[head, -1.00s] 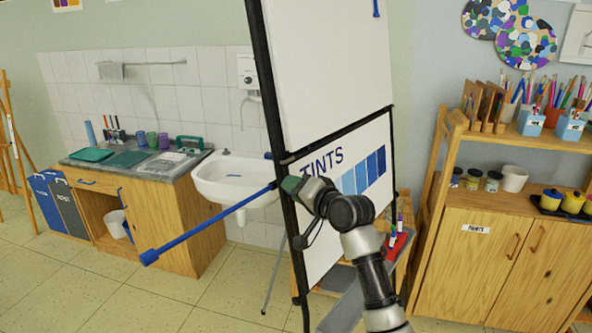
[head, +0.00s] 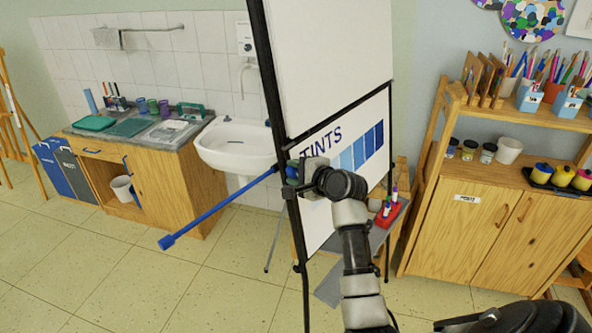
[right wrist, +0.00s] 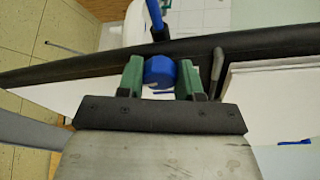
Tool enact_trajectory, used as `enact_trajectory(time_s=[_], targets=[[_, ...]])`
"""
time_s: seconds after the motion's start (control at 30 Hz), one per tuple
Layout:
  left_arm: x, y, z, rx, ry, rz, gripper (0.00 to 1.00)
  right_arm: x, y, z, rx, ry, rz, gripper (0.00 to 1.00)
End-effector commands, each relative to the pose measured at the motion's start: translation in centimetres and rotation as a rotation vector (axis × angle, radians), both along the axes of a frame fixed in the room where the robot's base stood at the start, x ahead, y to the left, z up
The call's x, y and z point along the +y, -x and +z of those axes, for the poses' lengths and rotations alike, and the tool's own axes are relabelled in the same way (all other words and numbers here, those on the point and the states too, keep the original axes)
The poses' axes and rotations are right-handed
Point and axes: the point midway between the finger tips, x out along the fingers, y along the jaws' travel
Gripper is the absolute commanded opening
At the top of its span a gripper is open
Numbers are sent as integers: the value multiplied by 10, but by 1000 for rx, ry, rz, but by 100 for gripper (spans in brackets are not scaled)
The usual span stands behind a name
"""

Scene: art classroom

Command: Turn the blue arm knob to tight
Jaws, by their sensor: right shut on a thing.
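The blue arm knob (right wrist: 159,70) sits between the green fingers of my right gripper (right wrist: 160,78) in the right wrist view. The gripper is shut on it. In the head view my right gripper (head: 294,172) is at the left upright of the black-framed easel (head: 274,88), and the knob is mostly hidden there. A long blue arm (head: 218,211) runs from this spot down and left, ending in a blue tip in the air. It also shows in the right wrist view (right wrist: 155,18). My left gripper is not in view.
The easel holds white sheets and a TINTS chart (head: 360,142). Behind it are a sink (head: 232,142) and a wooden counter (head: 160,180). A wooden shelf cabinet (head: 470,230) stands at the right. A red marker holder (head: 389,213) is behind my right arm. The floor at the left is clear.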

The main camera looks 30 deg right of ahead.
Motion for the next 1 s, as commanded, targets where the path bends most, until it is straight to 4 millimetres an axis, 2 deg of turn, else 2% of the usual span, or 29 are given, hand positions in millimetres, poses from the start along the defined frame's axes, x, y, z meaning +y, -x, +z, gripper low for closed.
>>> enact_trajectory(time_s=[0.3, 0.87, 0.9, 1.0], targets=[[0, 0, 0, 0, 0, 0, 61, 0, 0, 0, 40, -124, -24, 12], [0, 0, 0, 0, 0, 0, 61, 0, 0, -1, 51, -151, -30, 12], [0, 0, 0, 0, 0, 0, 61, 0, 0, -1, 51, -151, -30, 39], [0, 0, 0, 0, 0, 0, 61, 0, 0, 0, 50, -150, -30, 54]])
